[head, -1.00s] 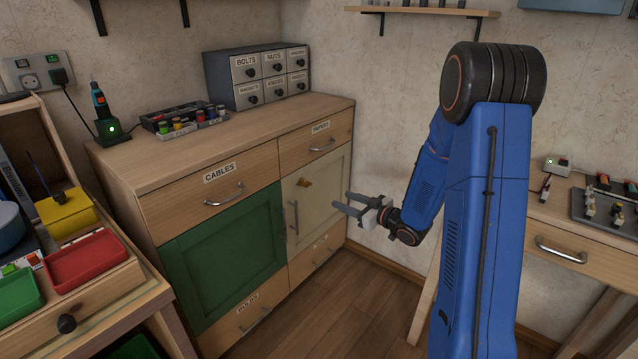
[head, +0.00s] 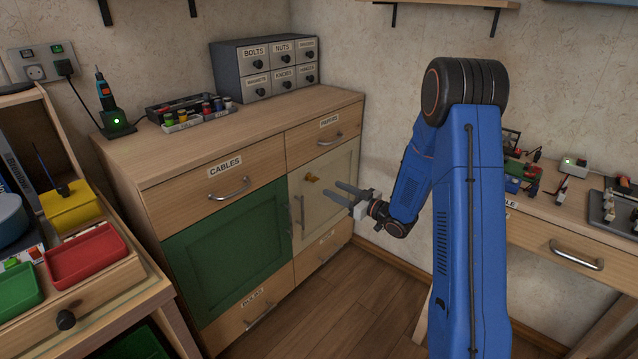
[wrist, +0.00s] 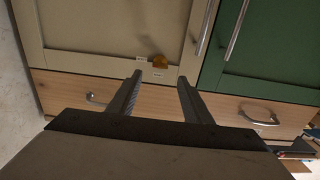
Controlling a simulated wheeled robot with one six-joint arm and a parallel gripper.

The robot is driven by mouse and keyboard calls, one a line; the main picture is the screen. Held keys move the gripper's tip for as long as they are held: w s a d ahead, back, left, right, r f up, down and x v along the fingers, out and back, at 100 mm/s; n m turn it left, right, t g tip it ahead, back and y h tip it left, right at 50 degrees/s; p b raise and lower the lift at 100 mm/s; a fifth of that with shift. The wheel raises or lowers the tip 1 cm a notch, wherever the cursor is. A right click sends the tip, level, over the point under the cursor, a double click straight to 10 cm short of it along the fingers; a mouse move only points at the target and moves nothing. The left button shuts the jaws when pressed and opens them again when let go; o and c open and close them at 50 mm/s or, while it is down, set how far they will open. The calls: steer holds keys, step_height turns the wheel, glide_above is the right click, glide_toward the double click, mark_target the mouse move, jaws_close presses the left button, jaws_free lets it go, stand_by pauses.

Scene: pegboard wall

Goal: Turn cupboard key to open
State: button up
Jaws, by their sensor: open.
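The orange-brown key (head: 311,178) sits on the upper part of the cream cupboard door (head: 330,196), below the right-hand top drawer. In the wrist view, which looks upside down, the key (wrist: 160,61) lies just beyond my fingertips, roughly centred between them. My gripper (head: 332,190) is open and empty, with both fingers pointing at the cream door. In the wrist view, my gripper (wrist: 160,77) appears apart from the key. The door looks shut. The key's exact angle is too small to tell.
The green door (head: 232,247) stands beside the cream one, and their upright handles (head: 297,215) are close together. The cables drawer handle (head: 230,190) and right-hand drawer handle (head: 330,140) stick out above. A side table (head: 540,215) stands at the right. Floor (head: 345,295) before the cabinet is clear.

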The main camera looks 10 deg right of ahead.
mark_target(313, 179)
steer(key=x, duration=0.8)
steer(key=shift+w+a, duration=0.25)
steer(key=c, duration=1.1)
